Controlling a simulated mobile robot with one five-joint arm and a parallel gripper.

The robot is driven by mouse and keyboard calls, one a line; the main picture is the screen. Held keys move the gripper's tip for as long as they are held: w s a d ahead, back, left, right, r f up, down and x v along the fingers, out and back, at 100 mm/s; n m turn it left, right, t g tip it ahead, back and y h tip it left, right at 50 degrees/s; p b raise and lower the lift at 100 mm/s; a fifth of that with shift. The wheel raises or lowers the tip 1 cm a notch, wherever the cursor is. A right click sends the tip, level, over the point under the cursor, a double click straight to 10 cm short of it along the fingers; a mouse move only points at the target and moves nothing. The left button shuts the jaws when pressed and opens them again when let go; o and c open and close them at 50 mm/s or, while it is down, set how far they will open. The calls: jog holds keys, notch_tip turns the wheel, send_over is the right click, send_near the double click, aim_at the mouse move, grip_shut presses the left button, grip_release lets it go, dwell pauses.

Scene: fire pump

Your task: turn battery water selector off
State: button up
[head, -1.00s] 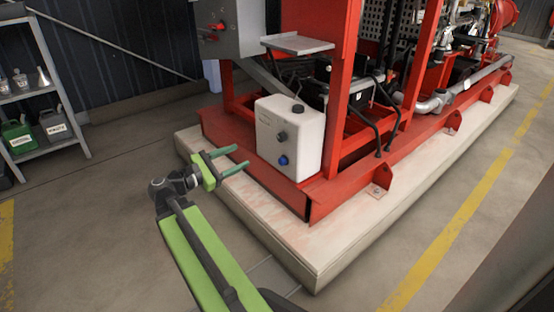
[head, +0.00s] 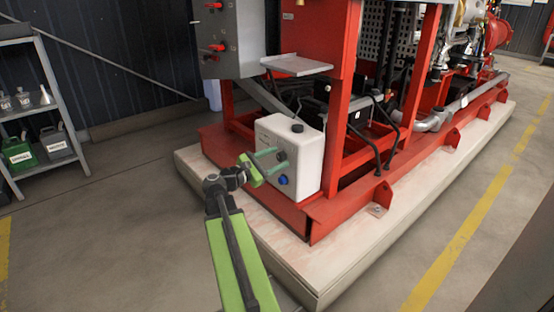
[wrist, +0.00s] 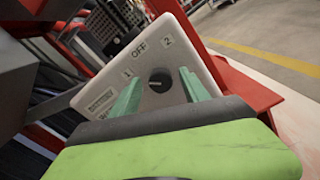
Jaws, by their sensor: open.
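A white box (head: 308,158) stands on the red frame. In the wrist view its face (wrist: 152,58) carries the marks 1, OFF and 2 and a partly hidden label starting with BATTERY. The dark round selector knob (wrist: 160,80) sits below those marks; I cannot tell surely which mark it points to. My gripper (head: 281,157) is at the front of the box in the head view. In the wrist view my gripper (wrist: 159,83) is open, with one green finger on each side of the knob. I cannot tell whether the fingers touch it.
A blue knob (head: 283,180) sits just below the gripper on the box, and a black cap (head: 297,128) is on top. A grey shelf plate (head: 296,64) juts out above. Red posts (head: 338,130) stand right of the box.

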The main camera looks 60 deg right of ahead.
jog(key=shift+s+d, duration=0.1)
jog(key=shift+d, duration=0.25)
grip_shut()
jog(key=shift+m, duration=0.3)
jog(key=m, duration=0.4)
jog(key=shift+m, duration=2.5)
